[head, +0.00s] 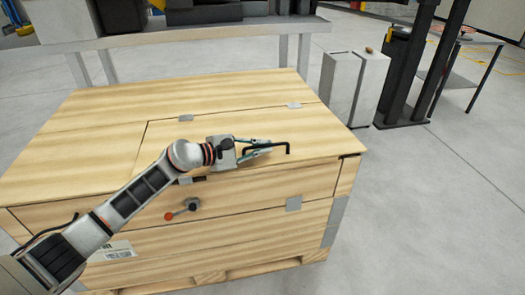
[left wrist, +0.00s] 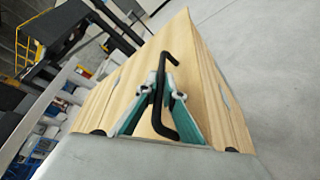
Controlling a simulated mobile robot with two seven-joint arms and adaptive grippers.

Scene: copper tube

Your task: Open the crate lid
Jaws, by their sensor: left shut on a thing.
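The wooden crate (head: 170,250) stands on a pallet base in front of me. Its hinged lid panel (head: 230,125) lies flat and level with the rest of the top, with metal hinges at its far edge. A black bar handle (head: 287,147) rises from the lid near its right front. My left gripper (head: 268,149) is shut on the handle, its fingers on either side of the bar. In the left wrist view the black handle (left wrist: 167,90) passes between the two fingertips (left wrist: 166,93). A red-knobbed latch lever (head: 181,210) sits on the crate's front. My right gripper is not in view.
A grey table (head: 200,36) with dark equipment stands behind the crate. Pale grey boxes (head: 353,85) and a black post stand at the back right, near a small dark table (head: 470,75). The floor to the right is clear.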

